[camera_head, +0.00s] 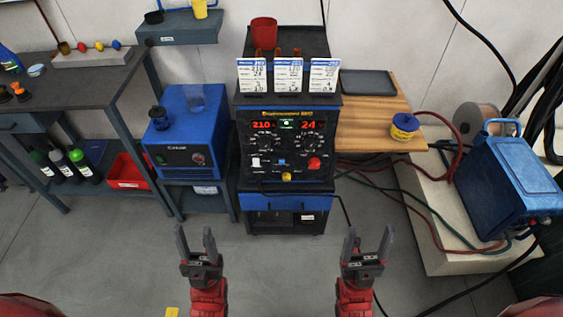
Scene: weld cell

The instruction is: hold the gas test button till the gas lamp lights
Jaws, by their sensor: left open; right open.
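The welding machine (286,150) stands upright ahead of me, with red displays that read about 210 and 24. A small green light (286,123) glows between the displays; its label is too small to read. Low on the panel are a white switch (256,162), a small blue button (282,161), a red knob (314,163) and a yellow knob (286,177). I cannot read which control is the gas test button or which lamp is the gas lamp. My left gripper (196,242) and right gripper (369,242) are open and empty, in front of and apart from the machine.
Three cards (288,76) and a red cup (264,33) are on top of the machine. A blue box unit (180,152) stands left of it. A wooden board (370,122) and a blue wire feeder (510,178) are at right, with hoses on the floor. The floor before the machine is clear.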

